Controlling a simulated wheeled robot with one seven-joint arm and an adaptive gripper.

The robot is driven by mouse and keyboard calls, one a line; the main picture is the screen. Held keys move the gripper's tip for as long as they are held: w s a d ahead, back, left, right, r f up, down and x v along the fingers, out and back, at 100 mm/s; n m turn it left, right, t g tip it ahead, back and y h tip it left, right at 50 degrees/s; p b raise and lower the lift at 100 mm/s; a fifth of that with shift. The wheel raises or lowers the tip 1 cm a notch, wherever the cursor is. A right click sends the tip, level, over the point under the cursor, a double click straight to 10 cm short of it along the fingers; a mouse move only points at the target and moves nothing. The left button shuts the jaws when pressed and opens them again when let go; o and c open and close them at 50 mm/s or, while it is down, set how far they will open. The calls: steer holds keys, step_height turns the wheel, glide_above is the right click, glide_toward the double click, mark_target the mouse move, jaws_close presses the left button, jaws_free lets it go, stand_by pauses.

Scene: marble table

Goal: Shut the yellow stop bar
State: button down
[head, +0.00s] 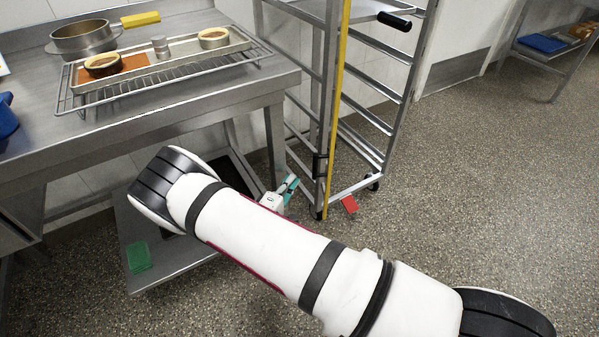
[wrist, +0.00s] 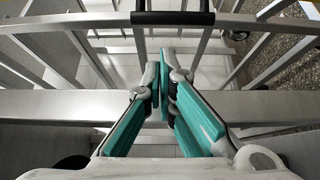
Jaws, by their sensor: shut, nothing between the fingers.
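The yellow stop bar (head: 341,75) runs upright along the near post of the metal rack (head: 400,55) in the head view. A black sleeve (head: 320,166) sits low on that post, beside the bar. My gripper (head: 290,186), with teal finger pads, is low to the left of the post and apart from it, partly hidden by my white arm. In the wrist view my gripper (wrist: 164,72) is shut and empty. A black grip (wrist: 172,18) on a grey rail lies beyond the fingertips there.
A steel table (head: 200,108) at left carries a wire rack with a tray (head: 185,58), a pot (head: 84,40) and a yellow block (head: 141,19). A lower shelf (head: 175,262) holds a green item (head: 139,257). A red piece (head: 349,204) is at the rack's foot. Floor at right is clear.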

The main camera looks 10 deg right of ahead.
steer(key=b+x, duration=0.2)
steer(key=x, duration=0.7)
steer(key=shift+d, duration=0.15)
